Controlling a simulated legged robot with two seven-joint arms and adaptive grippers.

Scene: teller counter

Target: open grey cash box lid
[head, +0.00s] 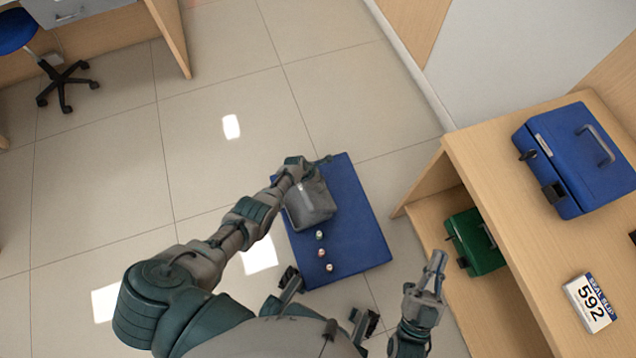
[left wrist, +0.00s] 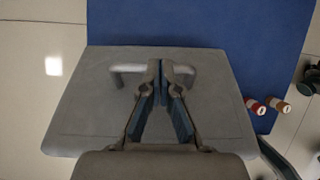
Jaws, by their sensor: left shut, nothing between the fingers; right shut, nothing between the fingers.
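The grey cash box (head: 310,208) stands on a blue mat on the floor, partly hidden by my left arm in the head view. Its flat grey lid (left wrist: 90,95) fills much of the left wrist view and carries a pale bar handle (left wrist: 128,70). The lid looks down, but I cannot tell if it is slightly raised. My left gripper (left wrist: 160,68) is shut and empty, its fingertips in front of the handle's middle, hiding that part. I cannot tell whether they touch it. My right gripper (head: 437,262) is shut and empty, right of the mat.
Small coloured rolls (head: 329,267) stand on the blue mat (head: 360,235) close to the box. On the right, a wooden counter (head: 490,140) holds a blue cash box (head: 575,160) and a 592 sign (head: 590,303). A green cash box (head: 475,242) sits on its lower shelf.

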